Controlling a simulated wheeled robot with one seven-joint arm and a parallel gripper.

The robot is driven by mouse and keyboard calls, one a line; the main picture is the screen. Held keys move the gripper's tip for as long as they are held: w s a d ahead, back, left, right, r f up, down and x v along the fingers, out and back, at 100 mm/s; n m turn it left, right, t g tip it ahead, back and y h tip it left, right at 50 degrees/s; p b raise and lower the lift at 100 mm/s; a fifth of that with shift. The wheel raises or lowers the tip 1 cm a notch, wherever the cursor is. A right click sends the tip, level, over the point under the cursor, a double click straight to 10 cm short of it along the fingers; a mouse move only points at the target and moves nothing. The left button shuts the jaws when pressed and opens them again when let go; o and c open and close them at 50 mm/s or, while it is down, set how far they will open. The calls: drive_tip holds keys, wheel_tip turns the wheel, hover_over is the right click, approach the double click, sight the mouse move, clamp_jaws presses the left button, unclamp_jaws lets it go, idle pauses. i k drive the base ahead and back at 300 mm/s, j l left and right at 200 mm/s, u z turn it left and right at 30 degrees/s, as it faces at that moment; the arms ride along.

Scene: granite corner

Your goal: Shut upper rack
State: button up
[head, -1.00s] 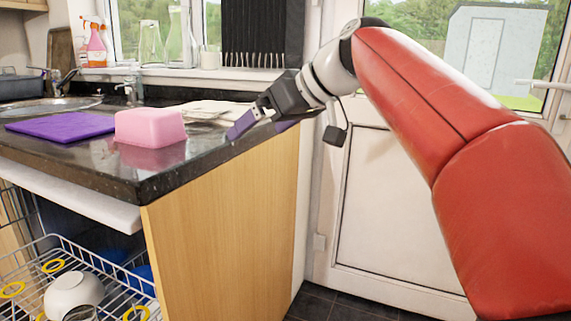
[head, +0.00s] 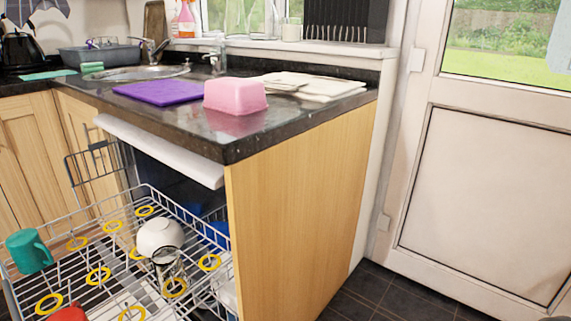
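The upper rack (head: 186,205) is a white wire basket with yellow rings, pulled out of the dishwasher under the granite counter at the lower left. It holds a teal mug (head: 29,251) at its left, a white bowl or cup (head: 159,237) near the middle, a clear glass (head: 168,264) beside it and a red item (head: 69,313) at the bottom edge. The dishwasher's dark interior (head: 165,180) shows behind the rack. My gripper is not in the head view now.
A pink box (head: 235,95) and a purple board (head: 160,91) lie on the granite counter (head: 285,121). The wooden end panel (head: 305,205) stands right of the rack. Dark tiled floor (head: 375,295) is clear before the white door (head: 490,190).

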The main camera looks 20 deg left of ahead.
sight(17, 315)
drive_tip(key=k+j+u, duration=0.1)
drive_tip(key=k, duration=0.45)
drive_tip(key=u, duration=2.1)
drive_tip(key=i+j+z, duration=0.1)
drive_tip(key=i+z, duration=0.4)
drive_tip(key=i, duration=0.5)
